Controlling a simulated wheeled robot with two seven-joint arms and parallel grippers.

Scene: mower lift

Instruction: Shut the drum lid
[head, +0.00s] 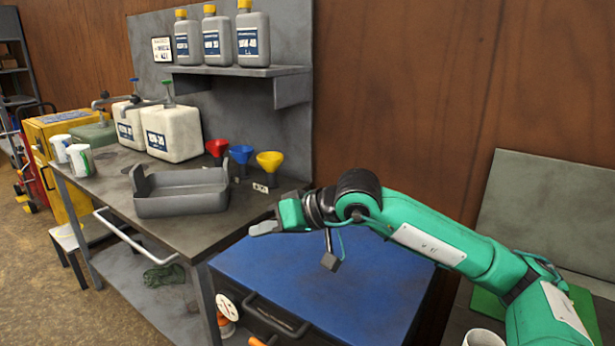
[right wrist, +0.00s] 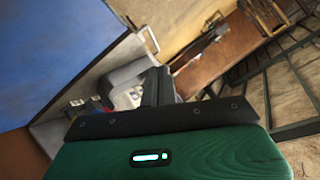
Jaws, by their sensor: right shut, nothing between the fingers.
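No round drum or drum lid can be made out for certain. A blue flat-topped chest (head: 325,285) with a dark front handle (head: 277,316) stands right of the bench; its top lies flat, and I cannot tell whether this is the drum lid. My right gripper (head: 263,228) is shut and empty, above the bench's right end near the chest's back left corner. In the right wrist view its fingers (right wrist: 158,88) are together, with the blue surface (right wrist: 55,50) at upper left. My left gripper is not in view.
The workbench (head: 120,195) holds a grey tray (head: 182,203), white canisters (head: 173,133), and red, blue and yellow funnels (head: 269,162). A shelf (head: 240,71) carries several bottles. A grey panel (head: 555,205) leans at right. The chest top is clear below my arm.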

